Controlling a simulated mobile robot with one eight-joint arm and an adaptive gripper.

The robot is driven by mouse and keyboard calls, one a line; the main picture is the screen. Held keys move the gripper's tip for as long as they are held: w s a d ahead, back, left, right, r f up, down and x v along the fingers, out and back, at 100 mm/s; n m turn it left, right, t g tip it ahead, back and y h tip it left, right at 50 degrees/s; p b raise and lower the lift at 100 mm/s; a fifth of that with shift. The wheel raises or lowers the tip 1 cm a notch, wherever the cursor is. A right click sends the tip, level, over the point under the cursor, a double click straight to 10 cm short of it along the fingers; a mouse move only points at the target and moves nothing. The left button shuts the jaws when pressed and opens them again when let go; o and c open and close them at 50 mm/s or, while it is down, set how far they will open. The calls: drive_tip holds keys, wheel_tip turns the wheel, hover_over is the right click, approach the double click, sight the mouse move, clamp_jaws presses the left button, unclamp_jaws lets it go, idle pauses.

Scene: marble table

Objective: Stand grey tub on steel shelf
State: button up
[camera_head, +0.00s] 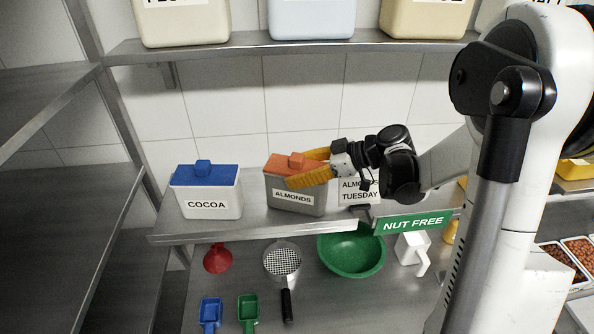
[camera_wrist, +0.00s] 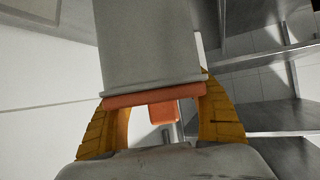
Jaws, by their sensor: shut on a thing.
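The grey tub (camera_head: 297,201) has an orange lid (camera_head: 290,163) and a white ALMONDS label. It is upright at the steel shelf (camera_head: 255,227), right of the cocoa tub; I cannot tell whether its base touches the shelf. My gripper (camera_head: 298,168) reaches in from the right, its yellow fingers shut on the tub at lid height, one in front and one behind. In the wrist view the grey tub (camera_wrist: 150,45) and its orange lid (camera_wrist: 160,97) lie between the two fingers.
A white cocoa tub (camera_head: 206,197) with a blue lid stands left on the shelf. An ALMONDS TUESDAY card (camera_head: 359,197) and a green NUT FREE sign (camera_head: 413,223) are to the right. A green bowl (camera_head: 351,252) and a strainer (camera_head: 283,261) sit below. Large tubs (camera_head: 312,20) stand above.

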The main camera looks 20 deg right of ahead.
drive_tip(key=shift+s, duration=0.1)
drive_tip(key=o, duration=1.4)
drive_tip(key=shift+f, duration=0.1)
drive_tip(key=v, duration=1.2)
drive_tip(key=s+a+m+h, duration=0.3)
drive_tip(key=s, duration=0.2)
drive_tip(key=s+a+f+m+h, duration=0.1)
drive_tip(key=s+a+m+h, duration=0.1)
drive_tip(key=s+m+h, duration=0.1)
drive_tip(key=s+a+f+m+h, duration=0.1)
drive_tip(key=s+a+m+h, duration=0.2)
drive_tip(key=s, duration=0.5)
drive_tip(key=shift+a+m+h, duration=0.35)
drive_tip(key=shift+m+h, duration=0.25)
drive_tip(key=shift+m, duration=0.5)
